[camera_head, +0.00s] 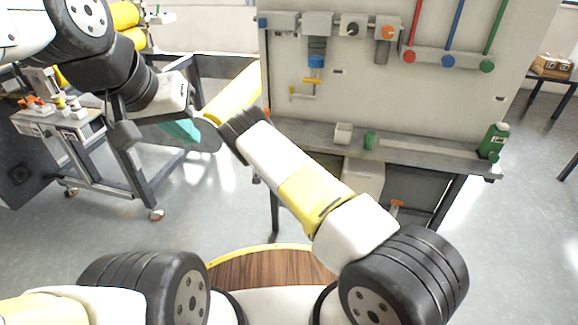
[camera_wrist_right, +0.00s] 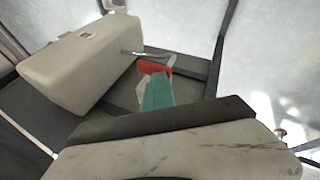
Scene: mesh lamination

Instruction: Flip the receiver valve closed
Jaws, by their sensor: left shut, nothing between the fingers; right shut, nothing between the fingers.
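My left gripper (camera_head: 126,137), dark-fingered and shut on nothing, points down beside a pale block with a dark label in the head view. My right arm reaches toward it from the lower right. My right gripper is mostly hidden near the dark plate (camera_head: 195,135); the right wrist view shows only its pale body and dark edge (camera_wrist_right: 160,122). A teal piece (camera_wrist_right: 158,94) with a red part (camera_wrist_right: 153,67) lies beyond that edge. Small orange handles (camera_head: 32,104) sit on the left cart. I cannot tell which is the receiver valve.
The grey wall panel (camera_head: 330,120) stands at the back with a shelf (camera_head: 420,155), a white cup (camera_head: 343,133) and a green bottle (camera_head: 493,141). The wheeled cart frame (camera_head: 110,165) is at left. Grey floor (camera_head: 215,215) is open between cart and panel.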

